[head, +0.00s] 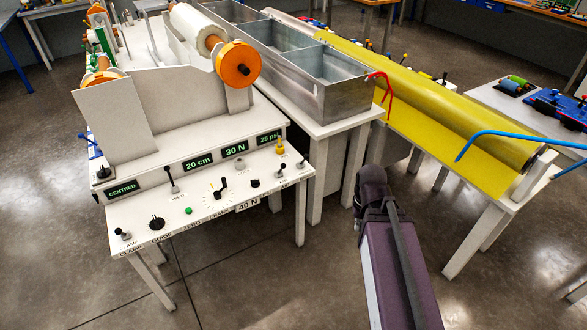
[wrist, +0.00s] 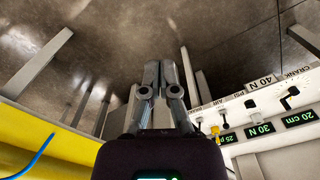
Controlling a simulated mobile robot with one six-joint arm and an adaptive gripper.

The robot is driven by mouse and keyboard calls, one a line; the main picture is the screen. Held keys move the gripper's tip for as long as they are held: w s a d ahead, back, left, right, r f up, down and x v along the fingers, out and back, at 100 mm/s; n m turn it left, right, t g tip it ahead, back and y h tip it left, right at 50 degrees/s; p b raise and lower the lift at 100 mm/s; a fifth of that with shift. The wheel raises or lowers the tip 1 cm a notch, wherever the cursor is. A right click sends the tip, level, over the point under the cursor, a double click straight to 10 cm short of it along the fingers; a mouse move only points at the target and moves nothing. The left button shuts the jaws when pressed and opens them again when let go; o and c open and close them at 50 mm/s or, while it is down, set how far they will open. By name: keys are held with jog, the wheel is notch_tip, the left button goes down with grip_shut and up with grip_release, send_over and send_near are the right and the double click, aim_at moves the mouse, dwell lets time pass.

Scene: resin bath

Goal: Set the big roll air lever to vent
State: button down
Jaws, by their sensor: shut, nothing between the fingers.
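A white control panel (head: 225,205) stands at the front left in the head view, with labels, knobs and small levers. A small dark-knobbed lever (head: 301,165) stands near its right end, by the small AIR lettering. A yellow-topped knob (head: 280,146) stands behind it; it also shows in the wrist view (wrist: 215,130). The levers' exact settings are too small to read. A big yellow roll (head: 430,95) lies at the right. My gripper (wrist: 160,68) is shut and empty, left of the panel in the wrist view. Its fingers cannot be made out in the head view.
A metal trough (head: 345,95) on a white table lies behind the panel. A white roll with an orange hub (head: 238,64) sits above the panel. A red hose (head: 388,90) and blue hoses (head: 500,134) hang near the yellow roll. Open floor lies before the panel.

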jog(key=shift+w+d+r, duration=0.1)
jog(key=shift+w+d, duration=0.15)
jog(key=shift+d, duration=0.2)
jog(key=w+a+f+n+t+b, duration=0.3)
jog(key=w+f+n+t+b, duration=0.15)
jog(key=w+f+b, duration=0.65)
jog(key=w+a+f+n+t+b, duration=0.25)
jog(key=w+f+t+b, duration=0.35)
jog(key=w+b, duration=0.55)
jog(key=w+a+f+n+t+y+b, duration=0.4)
jog(key=a+f+n+t+b, duration=0.1)
jog(key=b, duration=1.2)
jog(key=w+a+f+n+t+y+b, duration=0.4)
jog(key=a+f+n+t+b, duration=0.2)
jog(key=a+b, duration=0.5)
jog(key=n+t+b, duration=0.1)
jog(key=n+b, duration=0.1)
jog(key=b, duration=0.3)
jog(key=shift+f+n+b, duration=0.3)
jog(key=shift+n+b, duration=0.1)
